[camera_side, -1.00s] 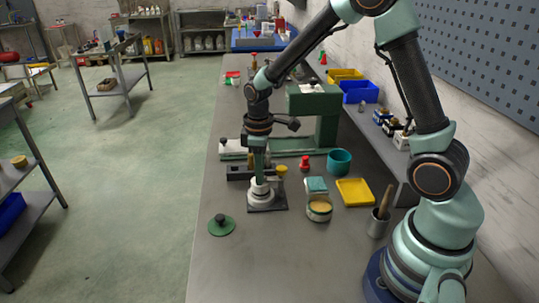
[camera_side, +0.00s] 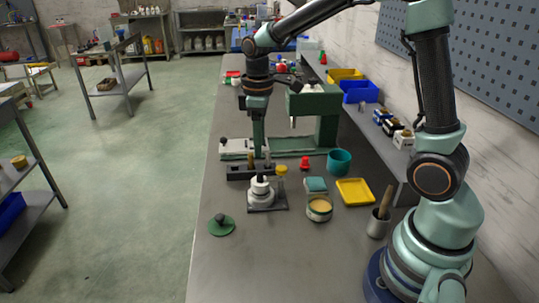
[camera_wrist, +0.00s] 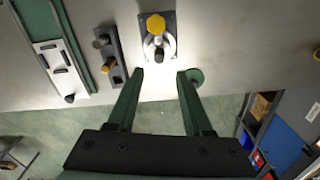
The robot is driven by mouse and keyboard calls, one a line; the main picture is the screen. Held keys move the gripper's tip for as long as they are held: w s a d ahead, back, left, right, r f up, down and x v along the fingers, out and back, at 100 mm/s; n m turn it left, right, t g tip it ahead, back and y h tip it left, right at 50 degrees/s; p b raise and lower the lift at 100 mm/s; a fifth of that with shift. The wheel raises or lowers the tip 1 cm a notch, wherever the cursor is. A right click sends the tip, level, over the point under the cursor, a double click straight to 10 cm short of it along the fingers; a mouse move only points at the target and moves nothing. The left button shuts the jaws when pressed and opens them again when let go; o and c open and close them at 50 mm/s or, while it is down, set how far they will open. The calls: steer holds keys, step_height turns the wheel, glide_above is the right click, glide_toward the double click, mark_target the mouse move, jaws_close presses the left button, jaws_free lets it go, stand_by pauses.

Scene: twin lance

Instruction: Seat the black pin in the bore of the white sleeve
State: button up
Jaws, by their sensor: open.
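The white sleeve (camera_side: 261,191) stands upright on a dark base plate, and it shows in the wrist view as a white ring (camera_wrist: 169,45). A black piece, which looks like the black pin (camera_side: 261,179), stands at the sleeve's top opening, with a short dark end showing. The wrist view also shows this dark end (camera_wrist: 158,42) within the ring. I cannot tell how deep it sits. My gripper (camera_side: 259,153) is above and behind the sleeve in the side view, apart from it. In the wrist view its two fingers (camera_wrist: 160,73) are spread with nothing between them.
A yellow-topped post (camera_side: 282,170) stands on the sleeve's plate. A dark rack (camera_side: 238,173) is just behind. A green disc with a dark knob (camera_side: 221,226) lies front left. A cork-topped jar (camera_side: 319,210), yellow tray (camera_side: 355,191) and teal cup (camera_side: 339,161) stand right. The green press (camera_side: 327,130) is behind.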

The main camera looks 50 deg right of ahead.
steer(key=s+a+r+m+t, duration=0.2)
steer(key=s+r+m+t, duration=0.3)
steer(key=s+r, duration=0.3)
steer(key=s+m, duration=0.1)
steer(key=s, duration=0.2)
steer(key=shift+s+r+m+t, duration=0.3)
steer(key=shift+s+r+m, duration=0.05)
steer(key=shift+s+m, duration=0.05)
